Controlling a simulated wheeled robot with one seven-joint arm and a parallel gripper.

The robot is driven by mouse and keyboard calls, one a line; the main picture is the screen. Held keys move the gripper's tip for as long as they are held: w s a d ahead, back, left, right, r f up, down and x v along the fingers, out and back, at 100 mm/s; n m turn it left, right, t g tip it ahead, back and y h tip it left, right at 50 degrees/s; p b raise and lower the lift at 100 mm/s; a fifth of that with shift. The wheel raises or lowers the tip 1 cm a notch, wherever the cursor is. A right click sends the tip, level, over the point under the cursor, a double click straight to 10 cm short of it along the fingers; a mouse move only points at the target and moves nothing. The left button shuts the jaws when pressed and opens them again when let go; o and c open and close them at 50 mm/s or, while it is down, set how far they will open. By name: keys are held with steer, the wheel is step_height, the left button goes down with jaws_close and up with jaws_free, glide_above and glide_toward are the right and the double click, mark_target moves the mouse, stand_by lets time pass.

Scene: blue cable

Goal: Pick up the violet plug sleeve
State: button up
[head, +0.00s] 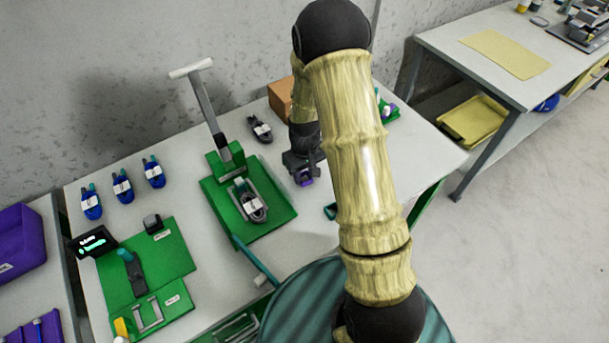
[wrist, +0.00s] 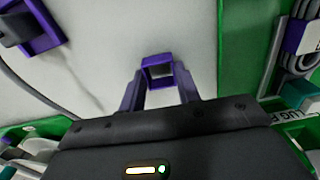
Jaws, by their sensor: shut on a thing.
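The violet plug sleeve (wrist: 157,61) is a small hollow square piece. It sits between the fingertips of my gripper (wrist: 160,83) in the wrist view, and the gripper is shut on it. In the head view my gripper (head: 304,174) is over the white table to the right of the green press board, with a bit of violet at its tip. My arm hides part of the table there. Whether the sleeve touches the table is hard to tell.
A green board (head: 283,205) with a lever and a coiled cable (head: 252,207) stands left of my gripper. Several blue cable bundles (head: 122,187) lie farther left. A brown box (head: 281,97) is behind. In the wrist view, another violet piece (wrist: 47,40) holds a dark part at upper left.

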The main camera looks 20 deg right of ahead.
step_height(320, 180, up, 10)
steer(key=shift+f, duration=0.25)
steer(key=shift+a+f, duration=0.1)
steer(key=shift+f, duration=0.05)
stand_by(0.5)
